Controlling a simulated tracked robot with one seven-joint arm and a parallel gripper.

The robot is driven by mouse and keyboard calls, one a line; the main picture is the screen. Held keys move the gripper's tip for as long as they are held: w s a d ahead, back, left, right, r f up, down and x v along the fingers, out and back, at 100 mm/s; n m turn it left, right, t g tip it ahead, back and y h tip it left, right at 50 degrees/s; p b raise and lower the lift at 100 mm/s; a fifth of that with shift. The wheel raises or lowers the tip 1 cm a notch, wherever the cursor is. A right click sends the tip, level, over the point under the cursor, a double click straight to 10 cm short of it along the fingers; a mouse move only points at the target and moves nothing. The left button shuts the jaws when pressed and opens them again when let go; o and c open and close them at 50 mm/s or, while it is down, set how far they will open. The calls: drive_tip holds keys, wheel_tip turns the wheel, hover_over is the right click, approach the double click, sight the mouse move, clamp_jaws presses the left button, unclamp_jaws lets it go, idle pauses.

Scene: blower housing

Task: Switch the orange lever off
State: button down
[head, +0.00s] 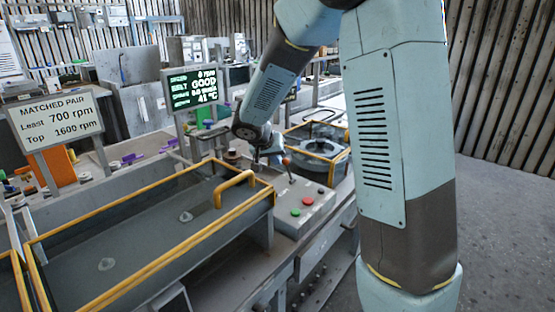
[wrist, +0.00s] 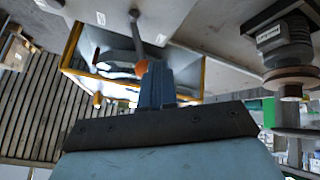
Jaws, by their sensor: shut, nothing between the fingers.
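The orange lever (head: 287,163) stands up from a grey control box (head: 318,207) with a green and a red button. In the wrist view its orange ball knob (wrist: 141,68) sits at the end of a thin grey shaft, just left of my fingertips. My gripper (head: 266,157) is low over the back of the box, left of the lever in the head view. Its fingers (wrist: 158,78) are shut together and empty in the wrist view. I cannot tell whether they touch the knob.
A yellow-railed guard (head: 236,190) stands left of the box. A yellow-edged bin with a round grey housing (head: 322,148) is behind it. A sign (head: 55,122) reads "Least 700 rpm, Top 1600 rpm". A motor with a pulley (wrist: 287,48) is at the wrist view's right.

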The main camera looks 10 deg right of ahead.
drive_tip(key=shift+s+d+r+t+y, duration=0.2)
drive_tip(key=shift+s+d+t+y, duration=0.1)
drive_tip(key=shift+s, duration=0.1)
drive_tip(key=shift+s+d+r, duration=0.15)
drive_tip(key=shift+s+d, duration=0.3)
drive_tip(key=s+d, duration=0.2)
drive_tip(key=shift+s+d, duration=0.1)
drive_tip(key=shift+s, duration=0.3)
drive_tip(key=shift+r, duration=0.2)
drive_tip(key=shift+r, duration=0.6)
drive_tip(key=shift+s, duration=0.1)
